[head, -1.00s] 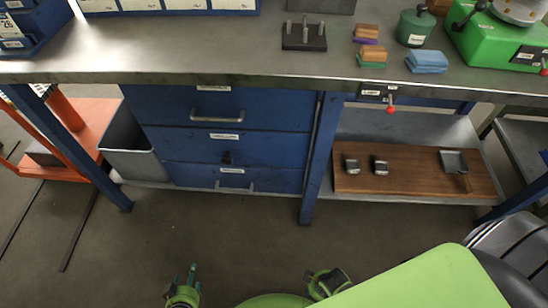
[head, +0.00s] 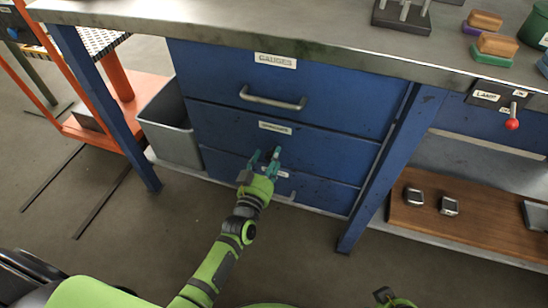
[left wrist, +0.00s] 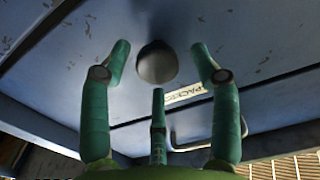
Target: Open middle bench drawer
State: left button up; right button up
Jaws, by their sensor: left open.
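The blue middle drawer (head: 320,145) of the bench sits flush between the drawers above and below it. It carries a small white label and a dark round knob; the knob shows clearly in the left wrist view (left wrist: 157,63). My left gripper (head: 266,154) is open in front of this drawer, with its teal fingers pointing at the front. In the left wrist view the spread fingers stand around the knob with gaps, and I see no finger touching it. My right gripper (head: 394,300) shows only partly at the bottom edge of the head view.
The top drawer (head: 335,90), labelled GAUGES, has a bar handle above my left gripper. The bottom drawer (head: 325,193) is below. A grey bin (head: 172,125) stands left. A blue bench leg (head: 385,175) and a red-knobbed lever (head: 512,122) are right.

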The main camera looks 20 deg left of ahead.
pick_arm(q)
jog(key=shift+w, duration=0.9)
pick_arm(e)
jog(key=shift+r, duration=0.65)
pick_arm(q)
grip_shut()
jog(key=shift+s, duration=0.1)
